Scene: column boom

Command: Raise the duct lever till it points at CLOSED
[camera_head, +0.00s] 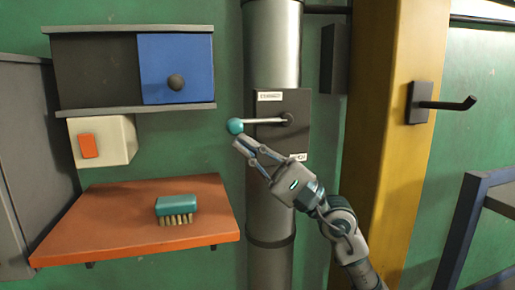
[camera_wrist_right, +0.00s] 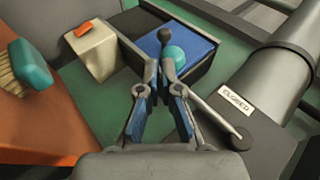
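The duct lever is a pale rod with a teal ball knob (camera_head: 235,126), pivoting on a dark plate (camera_head: 296,103) on the grey duct. It points left, roughly level, between a CLOSED label (camera_head: 270,97) above and a partly hidden label below. My right gripper (camera_head: 243,146) is just below the knob, reaching up from the lower right. In the right wrist view its fingers (camera_wrist_right: 161,90) are apart with nothing visible between them. The knob (camera_wrist_right: 174,58) shows beyond the right fingertip, and the rod (camera_wrist_right: 212,113) runs beside that finger. Contact cannot be told. My left gripper is out of view.
A cabinet with a blue panel (camera_head: 158,55) and a cream box with an orange button (camera_head: 89,146) are left of the duct. A brush (camera_head: 177,208) lies on the orange shelf (camera_head: 110,240). A hook (camera_head: 450,104) sticks out from the yellow post at right.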

